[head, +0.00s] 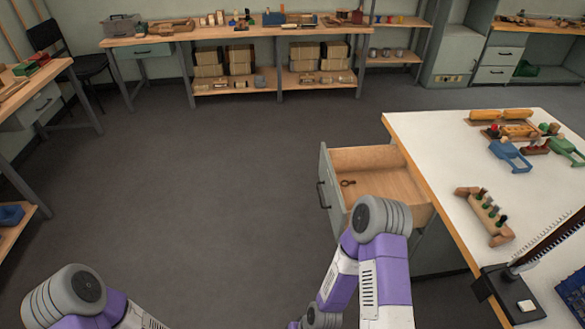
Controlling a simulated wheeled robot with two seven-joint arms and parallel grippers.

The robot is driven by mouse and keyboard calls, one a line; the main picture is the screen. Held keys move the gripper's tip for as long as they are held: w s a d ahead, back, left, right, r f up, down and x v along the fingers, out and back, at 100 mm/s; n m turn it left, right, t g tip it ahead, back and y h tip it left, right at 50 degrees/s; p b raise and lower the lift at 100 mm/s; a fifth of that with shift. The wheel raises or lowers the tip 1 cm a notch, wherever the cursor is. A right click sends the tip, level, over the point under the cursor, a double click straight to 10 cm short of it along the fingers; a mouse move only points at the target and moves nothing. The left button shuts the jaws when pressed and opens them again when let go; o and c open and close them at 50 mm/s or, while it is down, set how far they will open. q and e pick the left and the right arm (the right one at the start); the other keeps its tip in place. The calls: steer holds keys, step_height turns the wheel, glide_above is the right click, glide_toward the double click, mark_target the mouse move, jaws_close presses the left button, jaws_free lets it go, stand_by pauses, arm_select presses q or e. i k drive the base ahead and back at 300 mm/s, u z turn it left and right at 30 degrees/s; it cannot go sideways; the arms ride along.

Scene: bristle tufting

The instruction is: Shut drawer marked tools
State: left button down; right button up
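An open wooden drawer (378,160) with a grey-green front (327,185) and a dark handle (322,195) sticks out to the left from under the white-topped workbench (430,135). A small dark object (347,183) lies inside it near the front. I cannot read any marking on the drawer front from here. My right arm rises in front of the drawer's near side and hides part of it. My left arm is at the bottom left, apart from the drawer. Neither gripper shows in the head view.
The workbench carries a wooden block with several small handles (485,212), blue clamps (510,155), brushes and a black-based stand (512,290). Open floor (210,190) lies left of the drawer. A side bench (40,85) and a back shelf bench (240,33) stand farther off.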

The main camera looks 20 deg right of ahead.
mark_target(378, 171)
steer(key=z, duration=0.55)
steer(key=i, duration=1.15)
steer(key=z, duration=1.25)
steer(key=i, duration=0.2)
steer(key=z, duration=0.2)
